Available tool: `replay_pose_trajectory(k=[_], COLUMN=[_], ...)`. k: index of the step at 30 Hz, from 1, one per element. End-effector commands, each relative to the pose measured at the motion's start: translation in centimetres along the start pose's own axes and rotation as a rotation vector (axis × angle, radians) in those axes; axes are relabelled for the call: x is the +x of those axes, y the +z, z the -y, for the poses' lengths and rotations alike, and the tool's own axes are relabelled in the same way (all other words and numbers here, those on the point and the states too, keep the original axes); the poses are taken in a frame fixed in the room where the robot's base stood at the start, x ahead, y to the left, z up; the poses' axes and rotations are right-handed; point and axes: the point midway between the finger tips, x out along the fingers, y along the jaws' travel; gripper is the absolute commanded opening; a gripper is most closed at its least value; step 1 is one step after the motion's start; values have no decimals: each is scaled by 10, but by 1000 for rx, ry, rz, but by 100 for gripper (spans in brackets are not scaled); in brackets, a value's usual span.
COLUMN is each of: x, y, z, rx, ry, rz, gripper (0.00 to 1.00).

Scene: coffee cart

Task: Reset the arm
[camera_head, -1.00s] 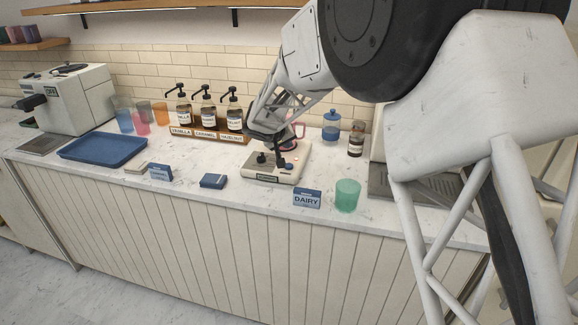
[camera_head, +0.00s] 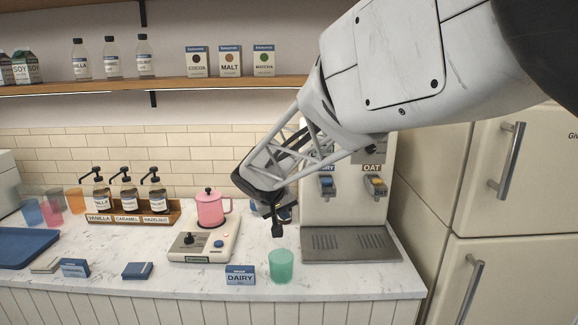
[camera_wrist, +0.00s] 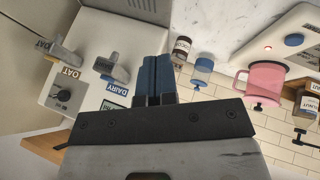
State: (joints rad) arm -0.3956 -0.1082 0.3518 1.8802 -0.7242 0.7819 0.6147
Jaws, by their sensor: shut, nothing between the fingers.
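My gripper (camera_head: 276,232) is shut and empty. It hangs in the air above the counter, in front of the dispenser and to the right of a pink pitcher (camera_head: 211,208). Its closed fingers (camera_wrist: 157,80) show side by side in the wrist view. The pitcher stands on the small cream hot plate (camera_head: 204,243), and it also shows in the wrist view (camera_wrist: 263,84), clear of the fingers. My arm comes in from the upper right and covers part of the dispenser.
The Dairy and Oat dispenser (camera_head: 340,215) stands close behind my gripper. A green cup (camera_head: 281,266) and the Dairy sign (camera_head: 240,274) are below it. Syrup bottles (camera_head: 129,196) stand at the left. A shelf (camera_head: 200,87) runs above; a fridge (camera_head: 510,180) is at the right.

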Motion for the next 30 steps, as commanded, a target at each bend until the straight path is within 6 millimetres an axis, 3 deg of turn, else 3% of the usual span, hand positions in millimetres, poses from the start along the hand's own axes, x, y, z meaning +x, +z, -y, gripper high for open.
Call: replay_pose_trajectory(k=[1, 6, 15, 22, 30], x=[-7, -25, -56, -79, -102], y=[14, 62, 152, 223, 306], z=[-16, -55, -105, -128, -138], rx=[17, 55, 123, 175, 232], ry=[-5, -31, -93, -151, -231], rz=[15, 68, 147, 193, 230], gripper=[0, 0, 0, 0, 0])
